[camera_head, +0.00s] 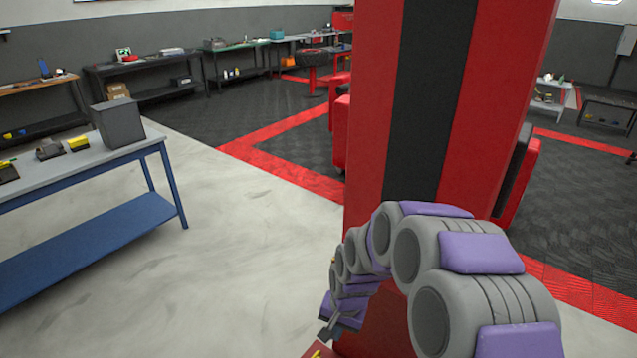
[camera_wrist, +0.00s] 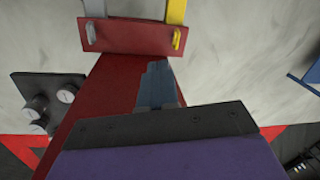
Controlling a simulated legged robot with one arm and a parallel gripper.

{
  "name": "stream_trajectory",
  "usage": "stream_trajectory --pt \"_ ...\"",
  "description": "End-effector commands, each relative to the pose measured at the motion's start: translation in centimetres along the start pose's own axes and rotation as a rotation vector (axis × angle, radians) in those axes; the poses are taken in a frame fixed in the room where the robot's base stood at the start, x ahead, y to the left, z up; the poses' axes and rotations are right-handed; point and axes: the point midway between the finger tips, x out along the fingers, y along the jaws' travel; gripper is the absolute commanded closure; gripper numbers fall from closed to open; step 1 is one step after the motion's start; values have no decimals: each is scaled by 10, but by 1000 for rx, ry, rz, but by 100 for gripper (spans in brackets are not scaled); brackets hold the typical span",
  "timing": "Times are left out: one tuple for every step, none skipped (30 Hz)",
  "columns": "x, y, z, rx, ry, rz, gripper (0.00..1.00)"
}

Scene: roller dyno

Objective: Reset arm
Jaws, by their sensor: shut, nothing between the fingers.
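My arm, grey with purple panels, reaches forward in the head view, close in front of a red and black pillar (camera_head: 425,100). My gripper (camera_head: 325,335) is small and partly hidden there, low beside the pillar's base. In the wrist view my gripper (camera_wrist: 158,75) shows as blue-grey fingers, shut and empty. The fingers point toward a red plate (camera_wrist: 128,38) that carries a grey lever and a yellow lever (camera_wrist: 176,14). Part of this red plate also shows at the bottom edge of the head view (camera_head: 318,350).
A dark panel with several round gauges (camera_wrist: 42,104) is at the left in the wrist view. A blue workbench (camera_head: 90,168) with a grey box (camera_head: 118,123) stands at the left. Pale floor between the workbench and pillar is clear.

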Motion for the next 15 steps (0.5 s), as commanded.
stream_trajectory --pt "-18 6 7 -23 5 3 100" --pt "-26 11 13 -37 -2 10 100" --pt "-37 17 22 -56 -9 18 100" --pt "-45 22 28 -70 -12 23 100" --pt "-52 26 34 -84 -17 29 100" --pt "-63 33 42 -101 -22 37 100" --pt "-71 38 49 -114 -26 43 100" --pt "-78 43 55 -126 -30 49 100" --pt "-87 50 63 -143 -33 56 100" --pt "-94 55 70 -156 -37 62 100" --pt "-100 61 78 -167 -45 70 100" --pt "-108 68 88 -182 -52 78 100" --pt "-114 73 95 -193 -54 82 100" --pt "-120 79 102 -203 -60 88 100" --pt "-127 86 112 -217 -67 96 100"
